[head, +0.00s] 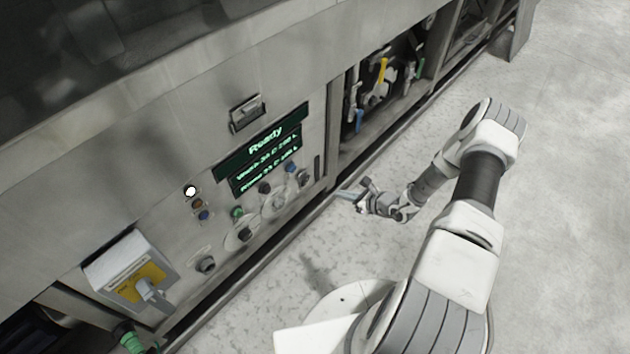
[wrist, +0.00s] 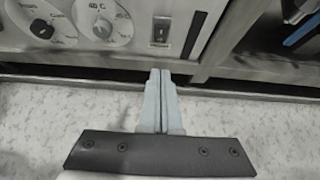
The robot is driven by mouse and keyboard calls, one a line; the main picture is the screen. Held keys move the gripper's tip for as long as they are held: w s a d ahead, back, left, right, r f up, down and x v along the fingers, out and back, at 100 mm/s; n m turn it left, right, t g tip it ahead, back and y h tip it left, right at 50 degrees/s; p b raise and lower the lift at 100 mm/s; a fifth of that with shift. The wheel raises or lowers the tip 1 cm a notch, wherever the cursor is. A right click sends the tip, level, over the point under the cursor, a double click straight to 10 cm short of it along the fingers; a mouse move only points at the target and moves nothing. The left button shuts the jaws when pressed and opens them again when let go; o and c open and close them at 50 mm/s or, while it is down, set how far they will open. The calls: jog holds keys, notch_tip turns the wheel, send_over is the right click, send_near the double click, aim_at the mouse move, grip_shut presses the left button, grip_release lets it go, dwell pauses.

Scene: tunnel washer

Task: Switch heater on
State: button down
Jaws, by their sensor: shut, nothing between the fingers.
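My gripper (head: 342,194) is shut and empty, low in front of the washer's control panel. In the wrist view its two fingers (wrist: 160,73) are pressed together, with the tips just below the panel's lower edge in the picture. In the head view a lit display (head: 265,148) reads Ready.
Another dial (wrist: 43,29) is further left. A dark upright strip (wrist: 192,35) stands right of the switch. A yellow-plated rotary switch (head: 146,285) is at the panel's lower left. An open bay with coloured valve handles (head: 383,72) lies to the right. The floor in front is clear.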

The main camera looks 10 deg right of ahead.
jog(key=shift+f, duration=0.1)
jog(key=b, duration=0.5)
send_near(307, 180)
jog(key=s+f+x, duration=0.1)
jog(key=x, duration=0.4)
jog(key=shift+w+a+r+b, duration=0.1)
jog(key=shift+w+b, duration=0.1)
jog(key=shift+w, duration=0.2)
jog(key=shift+w+a+r+b, duration=0.1)
jog(key=shift+w+a+b, duration=0.05)
jog(key=shift+w, duration=0.25)
